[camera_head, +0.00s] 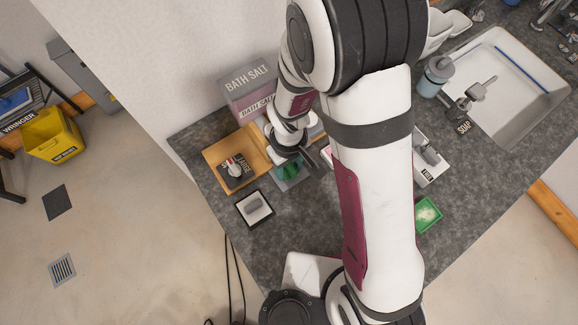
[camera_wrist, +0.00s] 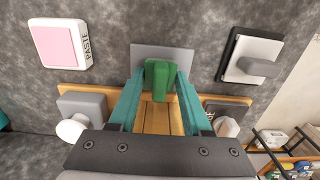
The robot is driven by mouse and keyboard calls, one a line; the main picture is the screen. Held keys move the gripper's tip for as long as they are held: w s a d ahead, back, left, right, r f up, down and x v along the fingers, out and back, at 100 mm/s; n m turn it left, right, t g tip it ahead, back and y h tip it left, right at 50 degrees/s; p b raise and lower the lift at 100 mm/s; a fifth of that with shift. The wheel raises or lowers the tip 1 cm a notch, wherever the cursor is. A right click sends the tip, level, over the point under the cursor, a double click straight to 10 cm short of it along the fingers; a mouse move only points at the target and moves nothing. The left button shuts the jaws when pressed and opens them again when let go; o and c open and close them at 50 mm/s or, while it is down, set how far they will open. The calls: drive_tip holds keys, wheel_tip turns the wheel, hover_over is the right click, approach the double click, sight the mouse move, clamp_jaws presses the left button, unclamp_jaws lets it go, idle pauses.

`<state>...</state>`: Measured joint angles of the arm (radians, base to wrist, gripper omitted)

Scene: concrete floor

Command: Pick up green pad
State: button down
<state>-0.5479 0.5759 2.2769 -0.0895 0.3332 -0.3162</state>
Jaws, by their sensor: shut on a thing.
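The green pad (camera_wrist: 161,80) is a small green block between the tips of my gripper's (camera_wrist: 160,76) two teal fingers in the wrist view. My gripper is shut on it. The pad is over a grey plate (camera_wrist: 150,50) at the edge of a wooden board (camera_wrist: 155,120). I cannot tell whether it touches the plate. In the head view the green pad (camera_head: 290,171) shows below my gripper, partly hidden by it.
The wooden board (camera_head: 222,152) also bears a dark card with a white knob. A grey piece on a black-rimmed tile (camera_head: 254,208) lies in front. A bath salt box (camera_head: 248,90) stands behind. A green tray (camera_head: 428,214) and a sink (camera_head: 510,85) are to the right.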

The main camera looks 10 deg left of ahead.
drive_tip(key=shift+r, duration=0.1)
drive_tip(key=shift+r, duration=0.35)
drive_tip(key=r, duration=0.2)
drive_tip(key=d+r, duration=0.1)
drive_tip(key=r, duration=0.1)
drive_tip(key=d+r, duration=0.6)
drive_tip(key=d, duration=0.4)
drive_tip(key=shift+d, duration=0.35)
drive_tip(key=c, duration=0.8)
unclamp_jaws()
drive_tip(key=shift+r, duration=0.1)
drive_tip(key=shift+c, duration=0.2)
drive_tip(key=c, duration=0.7)
drive_tip(key=w+f, duration=0.3)
drive_tip(key=w+a+f, duration=0.1)
drive_tip(key=w+f, duration=0.2)
drive_tip(key=shift+w+a+f, duration=0.15)
drive_tip(key=shift+w+f, duration=0.05)
drive_tip(key=shift+w, duration=0.05)
drive_tip(key=shift+f, duration=0.85)
